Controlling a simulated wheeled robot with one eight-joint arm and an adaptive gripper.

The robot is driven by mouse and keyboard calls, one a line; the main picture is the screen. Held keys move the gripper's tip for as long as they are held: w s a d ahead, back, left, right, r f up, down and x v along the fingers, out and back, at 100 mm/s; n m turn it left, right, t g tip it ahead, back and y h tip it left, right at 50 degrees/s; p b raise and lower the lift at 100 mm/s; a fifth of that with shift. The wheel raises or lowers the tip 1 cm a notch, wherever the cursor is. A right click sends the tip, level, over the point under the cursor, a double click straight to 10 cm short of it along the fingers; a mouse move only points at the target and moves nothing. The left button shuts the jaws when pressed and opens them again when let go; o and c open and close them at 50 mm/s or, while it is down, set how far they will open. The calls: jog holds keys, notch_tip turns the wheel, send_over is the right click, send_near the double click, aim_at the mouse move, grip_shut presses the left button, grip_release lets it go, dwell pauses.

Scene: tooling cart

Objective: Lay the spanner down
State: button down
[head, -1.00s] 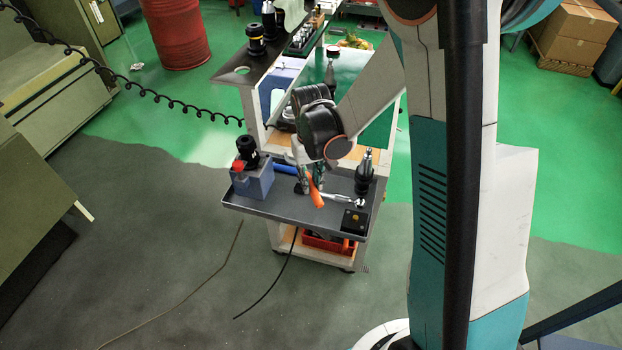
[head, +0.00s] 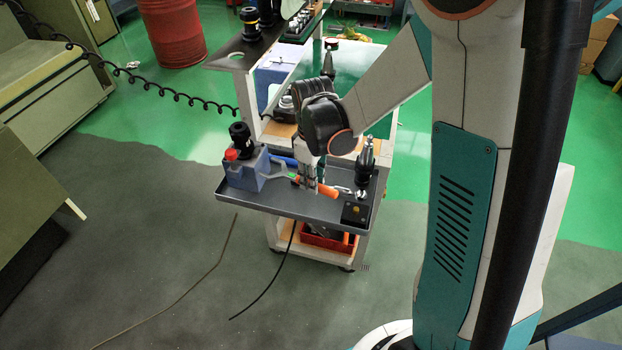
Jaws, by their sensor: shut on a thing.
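The spanner (head: 328,191) has an orange handle and what looks like a grey open-ended head. My gripper (head: 309,186) is shut on it. The orange shows on both sides of the fingers. The spanner lies crosswise over the grey tray (head: 290,208) on the near end of the cart. It is low over the tray; I cannot tell whether it touches the floor of the tray.
The blue-grey block (head: 243,174) with a black knob stands at the tray's left. A dark tool holder (head: 364,163) stands at the right, near a small black box (head: 355,213). A silver tool (head: 361,194) lies partly hidden.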

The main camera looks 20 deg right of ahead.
jog(key=shift+s+r+n, duration=0.15)
jog(key=shift+r+n, duration=0.05)
jog(key=shift+n, duration=0.4)
jog(key=shift+s+r+n, duration=0.15)
jog(key=shift+r+n, duration=0.05)
jog(key=shift+n, duration=0.4)
jog(key=b, duration=0.6)
send_over(313, 208)
jog(key=shift+w+f, duration=0.15)
jog(key=shift+f, duration=3.7)
jog(key=shift+f+b, duration=0.4)
jog(key=shift+f, duration=0.15)
jog(key=c, duration=1.4)
grip_release()
jog(key=shift+o, duration=0.2)
notch_tip(313, 208, up, 12)
jog(key=shift+r, duration=0.1)
